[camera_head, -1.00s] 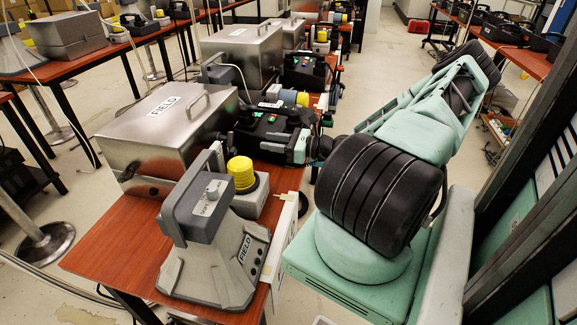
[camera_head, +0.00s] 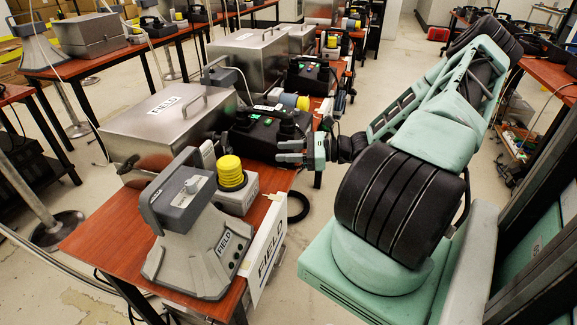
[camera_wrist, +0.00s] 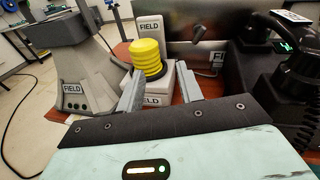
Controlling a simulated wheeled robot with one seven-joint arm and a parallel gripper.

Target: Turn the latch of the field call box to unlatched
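The steel box marked FIELD (camera_head: 165,112), with a lid handle, stands on the wooden table; I take it as the call box. In the wrist view its side (camera_wrist: 195,62) faces me, with a small dark knob or lever (camera_wrist: 198,33) that looks like the latch, tilted. In the head view this side is mostly hidden. My gripper (camera_head: 279,151) is above the table's right edge, right of the box.
A yellow bellows piece on a grey base (camera_head: 232,175) and a grey wedge-shaped FIELD unit (camera_head: 196,238) stand in front of the box. A black device (camera_head: 262,135) stands beside my gripper. A white FIELD sign (camera_head: 265,250) hangs at the table edge.

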